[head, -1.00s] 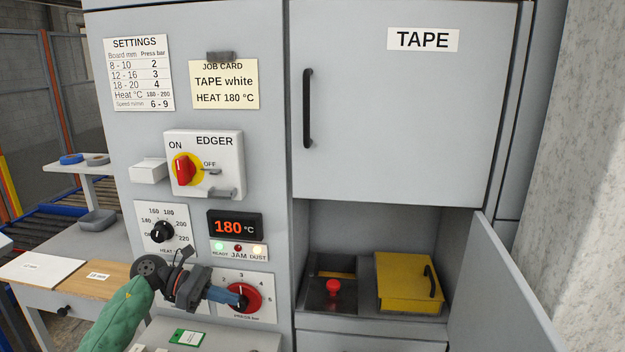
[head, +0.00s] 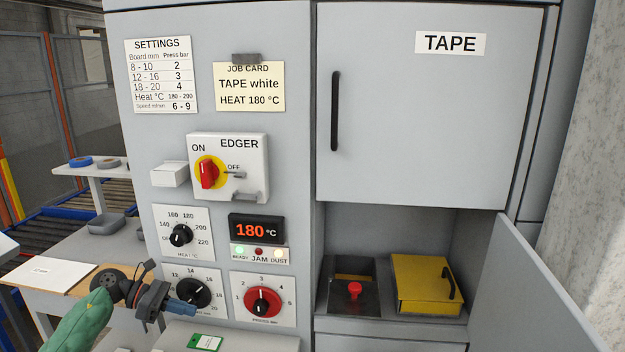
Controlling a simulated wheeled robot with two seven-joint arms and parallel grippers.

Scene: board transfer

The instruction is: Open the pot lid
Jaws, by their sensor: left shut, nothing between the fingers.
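A yellow box-shaped pot with a closed yellow lid (head: 424,278) and a black bar handle (head: 449,284) sits in the open lower compartment at the right. The lid looks flat and down. My left gripper (head: 195,312), with blue fingers, is at the lower left in front of the lower control panel. It is shut and empty, just below the black dial (head: 193,293) and left of the red dial (head: 262,302). I cannot tell whether it touches the panel. It is well away from the pot. My right gripper is out of view.
A red knob (head: 354,290) stands in a dark tray left of the pot. A grey door (head: 530,285) hangs open at the compartment's right side. The closed TAPE cupboard door (head: 425,110) is above. A table with boards (head: 45,271) stands at the left.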

